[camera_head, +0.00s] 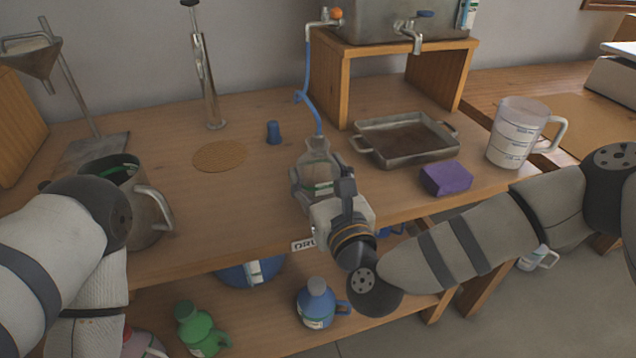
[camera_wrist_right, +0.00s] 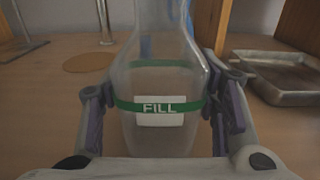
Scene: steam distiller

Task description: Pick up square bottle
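The square bottle (camera_head: 318,168) is clear glass with a narrowed neck and a green band. In the right wrist view the bottle (camera_wrist_right: 160,90) is upright, with a white label reading FILL. My right gripper (camera_head: 318,190) has its fingers on either side of the bottle's body at band height. In the right wrist view the fingers of the right gripper (camera_wrist_right: 162,112) lie very close to the glass; whether both press on it is unclear. The bottle's lower part is partly hidden by the gripper in the head view. My left arm is at the left; its gripper is not visible.
A blue tube (camera_head: 307,95) hangs from a tap down to the bottle's mouth. A metal tray (camera_head: 405,155), a purple block (camera_head: 446,178) and a measuring jug (camera_head: 517,132) stand to the right. A blue cap (camera_head: 273,132) and round mat (camera_head: 218,155) lie left.

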